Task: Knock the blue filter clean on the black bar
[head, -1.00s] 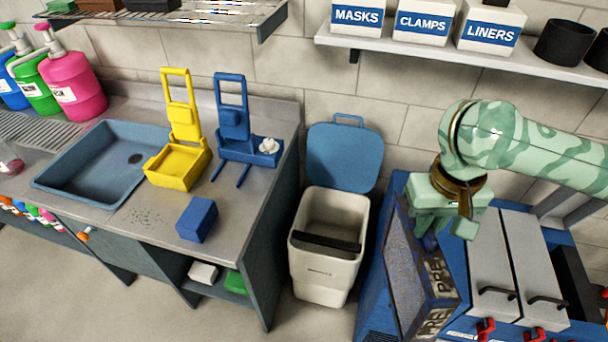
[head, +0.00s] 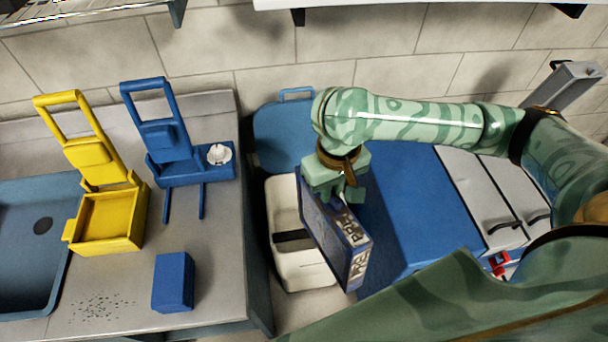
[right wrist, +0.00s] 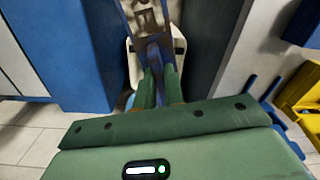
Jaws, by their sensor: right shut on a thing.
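The blue filter (head: 352,256) is a flat panel with a grey face and white lettering on its edge. My right gripper (head: 342,192) is shut on its upper edge, and the filter hangs tilted over the right part of the white bin. In the right wrist view, the two fingers (right wrist: 158,88) close on a blue part of the filter. The black bar (head: 292,236) crosses the open bin (head: 284,200). Its left part shows beside the filter, which hides the rest. I cannot tell whether the filter touches the bar. My left gripper is not in view.
A blue lid (head: 270,140) stands up behind the bin. A blue cabinet (head: 415,220) is close to its right. The counter at left holds a yellow holder (head: 108,220), a blue holder (head: 195,172), a blue block (head: 173,282) and scattered dark specks (head: 103,307).

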